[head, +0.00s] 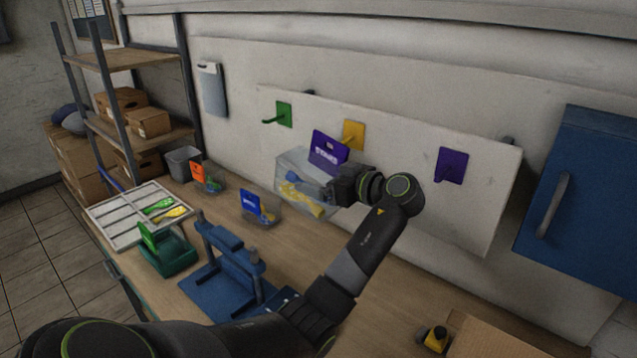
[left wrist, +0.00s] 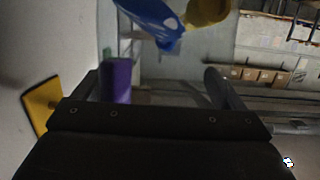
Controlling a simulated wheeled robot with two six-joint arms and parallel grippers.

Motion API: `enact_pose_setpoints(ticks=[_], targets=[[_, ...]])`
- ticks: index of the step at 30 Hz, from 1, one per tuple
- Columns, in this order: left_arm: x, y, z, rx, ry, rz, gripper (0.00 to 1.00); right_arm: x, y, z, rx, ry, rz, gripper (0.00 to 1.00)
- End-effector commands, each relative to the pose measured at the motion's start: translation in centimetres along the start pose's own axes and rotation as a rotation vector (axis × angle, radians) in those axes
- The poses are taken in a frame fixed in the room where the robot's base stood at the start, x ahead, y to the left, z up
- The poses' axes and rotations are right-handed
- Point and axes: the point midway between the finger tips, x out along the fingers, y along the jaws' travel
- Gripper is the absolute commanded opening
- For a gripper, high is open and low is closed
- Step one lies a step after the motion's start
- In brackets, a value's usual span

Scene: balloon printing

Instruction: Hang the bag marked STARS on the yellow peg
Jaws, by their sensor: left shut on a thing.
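The bag marked STARS (head: 328,152) is clear, with a purple header card and blue and yellow balloons inside. My left gripper (head: 340,188) is shut on it and holds it up before the wall board. The yellow peg (head: 354,132) is on the board just behind and right of the card; its plate shows, its prong is hidden. In the left wrist view the yellow plate (left wrist: 42,106) is at the left, and the purple card (left wrist: 116,80) shows beside the left finger. I cannot tell whether the card touches the peg. My right gripper is not in view.
A green peg (head: 284,114) and a purple peg (head: 451,166) are on the board (head: 410,160). A blue-card bag (head: 250,202) and an orange-card bag (head: 198,174) stand on the bench below. A blue stand (head: 225,285), a sectioned tray (head: 112,208) and a blue cabinet (head: 590,200) are nearby.

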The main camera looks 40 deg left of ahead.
Motion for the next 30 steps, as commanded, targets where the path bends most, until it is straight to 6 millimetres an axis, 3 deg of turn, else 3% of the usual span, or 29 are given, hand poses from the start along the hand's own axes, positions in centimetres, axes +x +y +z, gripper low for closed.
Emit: enact_pose_setpoints(ticks=[10, 18, 30], targets=[[0.0, 2.1, 0.0, -0.002, 0.002, 0.001, 0.67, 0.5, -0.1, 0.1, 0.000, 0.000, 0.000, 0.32], [0.1, 3.2, 0.5, -0.005, 0.003, 0.007, 0.67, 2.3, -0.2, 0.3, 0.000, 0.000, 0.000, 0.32], [0.1, 3.5, 0.7, -0.003, 0.002, 0.002, 0.67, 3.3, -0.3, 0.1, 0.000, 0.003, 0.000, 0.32]])
